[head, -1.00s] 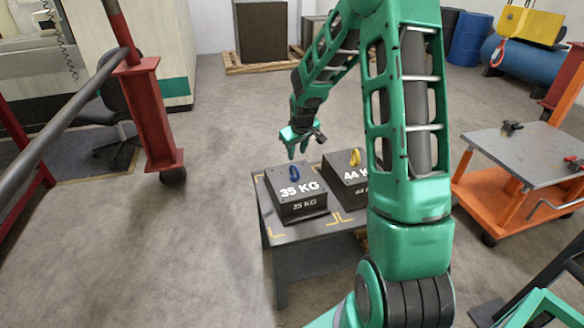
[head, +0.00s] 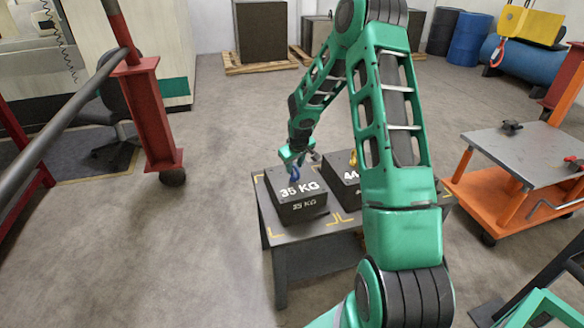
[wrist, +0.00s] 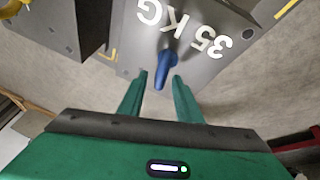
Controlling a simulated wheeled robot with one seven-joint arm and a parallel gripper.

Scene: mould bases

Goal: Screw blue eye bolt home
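The blue eye bolt (head: 294,174) stands in the top of the dark grey block marked 35 KG (head: 303,209). In the wrist view the blue eye bolt (wrist: 166,70) is seen from above, just ahead of and between my fingertips. My gripper (head: 294,160) is right above the block at the bolt. In the wrist view my gripper's (wrist: 160,78) two green fingers are apart, with a visible gap on each side of the bolt. Whether the bolt's shoulder touches the block is too small to tell.
A second block marked 44 KG (head: 343,180) with a yellow eye bolt (head: 353,158) stands close on the right, partly behind my arm. Both sit on a dark table (head: 285,245) with yellow corner marks. An orange cart (head: 500,190) stands further right.

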